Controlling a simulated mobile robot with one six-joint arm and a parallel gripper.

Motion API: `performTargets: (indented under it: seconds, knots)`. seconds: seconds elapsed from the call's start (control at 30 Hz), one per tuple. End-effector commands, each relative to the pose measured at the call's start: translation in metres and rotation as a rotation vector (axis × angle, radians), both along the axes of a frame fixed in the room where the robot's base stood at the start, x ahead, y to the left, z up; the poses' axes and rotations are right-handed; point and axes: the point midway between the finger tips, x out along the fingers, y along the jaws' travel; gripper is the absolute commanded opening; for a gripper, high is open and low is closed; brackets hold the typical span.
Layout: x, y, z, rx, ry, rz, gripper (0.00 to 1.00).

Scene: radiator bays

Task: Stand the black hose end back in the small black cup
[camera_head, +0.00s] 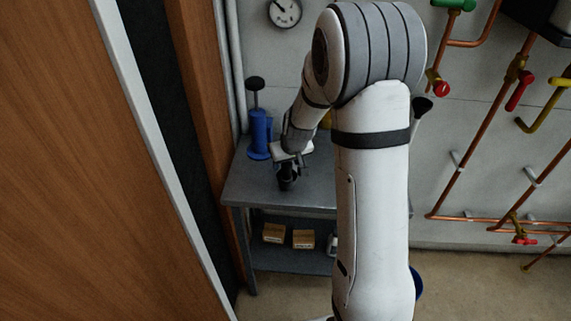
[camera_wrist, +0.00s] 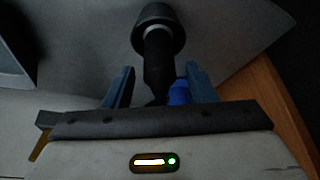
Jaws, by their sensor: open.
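My gripper (camera_head: 290,165) is low over the grey bench in the head view. In the wrist view its two fingers (camera_wrist: 160,88) are apart, one on each side of the black hose end (camera_wrist: 158,65). I see no clear contact between fingers and hose end. Its far end meets a round, wider black piece, which looks like the small black cup (camera_wrist: 174,37). The hose end appears upright in it, but I cannot tell how deep it sits. In the head view the black cup (camera_head: 286,184) shows just below my gripper, and the hose end is mostly hidden.
A blue hand pump (camera_head: 258,135) with a black knob stands left of my gripper. The grey bench (camera_head: 245,185) has a lower shelf with small boxes (camera_head: 274,233). A wooden door (camera_head: 120,200) is close on the left. Copper pipes (camera_head: 480,140) with coloured valves run along the right wall.

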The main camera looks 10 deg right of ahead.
Motion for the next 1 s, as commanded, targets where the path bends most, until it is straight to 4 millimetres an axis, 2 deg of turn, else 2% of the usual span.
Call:
performTargets:
  seconds: [0.1,0.3,0.43,0.67,0.77,0.83,1.0]
  knots:
    - [-0.009,-0.002,0.025,0.000,-0.006,0.001,0.51]
    - [-0.025,-0.004,0.061,-0.002,-0.005,0.001,0.51]
    - [-0.032,-0.005,0.079,-0.001,-0.003,0.001,0.51]
    - [-0.043,-0.005,0.096,-0.001,0.000,0.001,0.51]
    - [-0.061,-0.003,0.109,0.002,0.006,-0.008,0.51]
    - [-0.084,-0.001,0.122,0.004,0.016,-0.019,0.51]
    - [-0.160,0.002,0.150,0.006,0.054,-0.060,0.51]
